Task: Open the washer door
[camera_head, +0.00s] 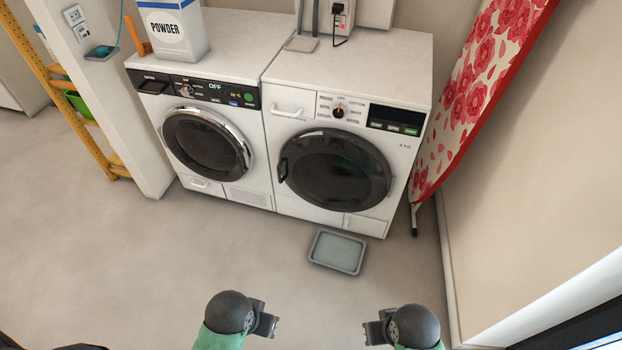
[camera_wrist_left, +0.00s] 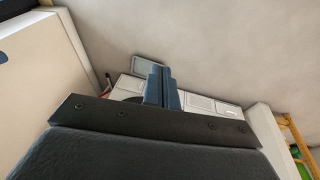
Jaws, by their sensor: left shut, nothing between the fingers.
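The washer (camera_head: 393,147) is the right one of two white front loaders, with a drawer at its top left and a knob in the panel middle. Its round dark door (camera_head: 345,172) looks shut, with a dark handle (camera_head: 283,169) at the door's left edge. My left gripper (camera_head: 276,325) is shut and empty, well in front of the machines and apart from them; its fingers (camera_wrist_left: 162,88) also show in the left wrist view. My right gripper (camera_head: 367,333) is at the lower right, apart from the washer; its finger gap is not clear.
A grey tray (camera_head: 337,252) lies on the floor before the washer. The other machine (camera_head: 262,185) stands against its left side, with a powder box (camera_head: 172,32) on top. A red floral ironing board (camera_head: 480,90) leans at the right. The floor at left is clear.

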